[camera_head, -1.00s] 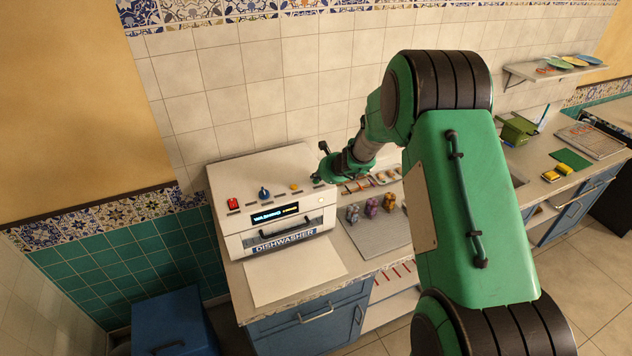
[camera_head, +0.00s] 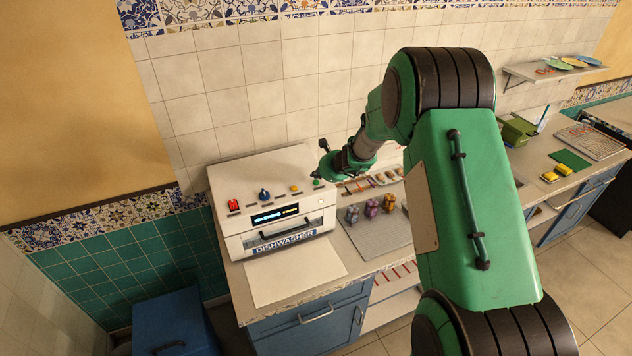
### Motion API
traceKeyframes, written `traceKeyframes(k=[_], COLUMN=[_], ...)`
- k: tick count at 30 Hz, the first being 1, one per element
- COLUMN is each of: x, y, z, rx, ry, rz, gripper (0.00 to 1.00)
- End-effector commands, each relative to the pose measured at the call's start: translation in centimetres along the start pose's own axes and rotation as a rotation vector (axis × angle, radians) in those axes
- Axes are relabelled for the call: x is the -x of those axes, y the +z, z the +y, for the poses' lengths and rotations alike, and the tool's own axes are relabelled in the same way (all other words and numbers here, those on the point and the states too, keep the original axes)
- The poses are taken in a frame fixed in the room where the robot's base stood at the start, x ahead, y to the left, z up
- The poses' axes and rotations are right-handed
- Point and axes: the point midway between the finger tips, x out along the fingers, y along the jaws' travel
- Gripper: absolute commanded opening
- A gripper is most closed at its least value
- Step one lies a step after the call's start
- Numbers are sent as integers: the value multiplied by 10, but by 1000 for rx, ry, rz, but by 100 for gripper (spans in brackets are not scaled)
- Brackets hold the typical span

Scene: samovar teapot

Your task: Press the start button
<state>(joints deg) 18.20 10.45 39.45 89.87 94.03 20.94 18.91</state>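The white dishwasher (camera_head: 270,168) stands on the counter, with a lit display (camera_head: 276,214) and a front handle. Along its upper front edge are a red switch (camera_head: 233,204), a blue knob (camera_head: 264,194), a yellow button (camera_head: 295,188) and a small green button (camera_head: 317,183). Which one is the start button I cannot read from labels. My gripper (camera_head: 320,171) is at the dishwasher's right end, close above the green button. I cannot tell whether it touches it. The fingers are too small to show whether they are open or shut.
A grey mat (camera_head: 381,236) with several small colored items lies right of the dishwasher. A white sheet (camera_head: 294,273) lies in front of it. A blue bin (camera_head: 174,322) stands on the floor at left. A wall shelf (camera_head: 553,72) with plates is at upper right.

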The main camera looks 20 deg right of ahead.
Motion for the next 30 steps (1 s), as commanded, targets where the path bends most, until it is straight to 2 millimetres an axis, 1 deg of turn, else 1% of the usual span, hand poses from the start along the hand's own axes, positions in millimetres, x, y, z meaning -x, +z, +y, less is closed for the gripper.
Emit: traceKeyframes(k=[11,30], x=[2,33], y=[1,24], z=[-1,-24], rx=[0,-1], ry=[0,-1], rz=[0,0], gripper=[0,0])
